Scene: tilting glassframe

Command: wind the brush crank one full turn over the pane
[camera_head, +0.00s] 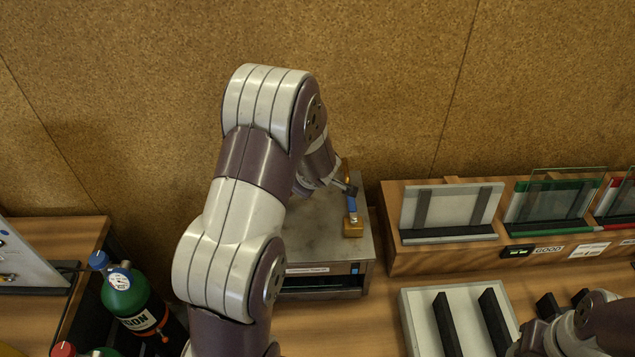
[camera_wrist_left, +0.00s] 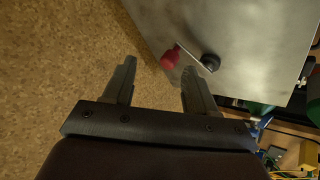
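The crank shows in the left wrist view as a red knob (camera_wrist_left: 170,58) and a thin arm running to a black hub (camera_wrist_left: 210,62) on a grey metal face (camera_wrist_left: 240,35). My left gripper (camera_wrist_left: 157,76) is open and empty. The knob is just beyond its fingertips, nearer the right-hand finger; I see no grip on it. In the head view my left arm reaches over the grey metal machine (camera_head: 325,240) and hides part of it. The crank and a pane in the machine cannot be made out there. My right gripper (camera_head: 535,338) is partly in view at the bottom right.
A blue and brass piece (camera_head: 352,215) stands on the machine's right side. A wooden rack (camera_head: 425,259) with framed panes stands to the right, behind a white slotted tray (camera_head: 470,330). Green bottles (camera_head: 127,294) stand at the left. A cork wall (camera_head: 400,80) is close behind.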

